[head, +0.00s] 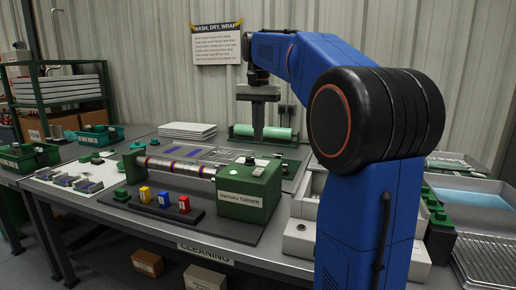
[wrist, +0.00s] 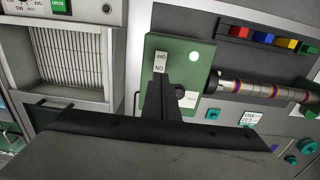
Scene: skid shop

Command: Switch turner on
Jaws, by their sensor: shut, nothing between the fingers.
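The turner is a green box (head: 249,191) with a printed label on its front. A silver roller with coloured bands (head: 180,168) runs out from its left side. In the wrist view its green top (wrist: 199,75) carries a white rocker switch (wrist: 160,62) marked OFF and ON, a pale round lamp (wrist: 194,56) and a dark round knob (wrist: 180,92). My gripper (head: 258,138) is shut and empty, pointing down above the box. In the wrist view its tips (wrist: 165,78) overlap the ON end of the switch. I cannot tell whether they touch it, or which way it is pressed.
Yellow, blue and red blocks (head: 163,200) stand on a dark strip before the roller. A green roll (head: 268,132) lies behind the turner. Grey trays (head: 487,259) are at the right. A green bin (head: 100,135) stands at the left.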

